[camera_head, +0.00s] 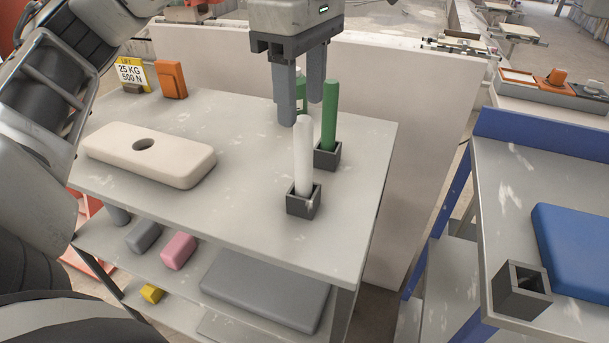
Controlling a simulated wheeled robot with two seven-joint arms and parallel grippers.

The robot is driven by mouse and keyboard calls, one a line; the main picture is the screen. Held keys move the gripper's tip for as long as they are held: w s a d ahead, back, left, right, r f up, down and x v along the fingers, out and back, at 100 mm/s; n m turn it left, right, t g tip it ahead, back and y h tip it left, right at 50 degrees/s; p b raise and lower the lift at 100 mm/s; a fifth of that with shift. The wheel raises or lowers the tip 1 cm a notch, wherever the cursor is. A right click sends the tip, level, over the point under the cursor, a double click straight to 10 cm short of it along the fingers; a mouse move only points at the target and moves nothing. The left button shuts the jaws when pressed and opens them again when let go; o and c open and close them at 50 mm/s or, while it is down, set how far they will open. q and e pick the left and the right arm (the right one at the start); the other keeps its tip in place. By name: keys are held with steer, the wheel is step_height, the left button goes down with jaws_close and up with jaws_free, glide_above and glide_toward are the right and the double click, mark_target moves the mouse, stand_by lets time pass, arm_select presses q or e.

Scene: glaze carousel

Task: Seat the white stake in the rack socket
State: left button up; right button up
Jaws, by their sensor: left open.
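The white stake (303,155) stands upright in a small dark square holder (303,203) on the grey table. A green stake (329,117) stands in a similar dark holder (327,157) just behind it. A cream block (190,167) with one round hole lies at the table's left. An open, empty dark square socket (521,291) is on the blue-edged bench at the right. My left gripper (302,112) points down, open, above and behind the white stake, fingers apart. It does not appear to hold the stake. My right gripper is out of view.
A pale panel (400,130) rises behind the table. An orange block (171,80) and a yellow sign (132,73) stand at the back left. A blue pad (575,245) lies on the right bench. A gap separates table and bench. The lower shelf holds several blocks.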

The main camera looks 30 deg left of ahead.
mark_target(302, 120)
arm_select(q)
step_height(302, 120, down, 4)
steer(key=shift+r+b, duration=0.2)
steer(key=shift+b, duration=0.2)
steer(key=shift+w+a+f, duration=0.1)
steer(key=shift+w+f, duration=0.05)
steer(key=shift+f, duration=1.2)
steer(key=shift+w+f, duration=0.1)
steer(key=shift+f, duration=1.2)
jaws_close()
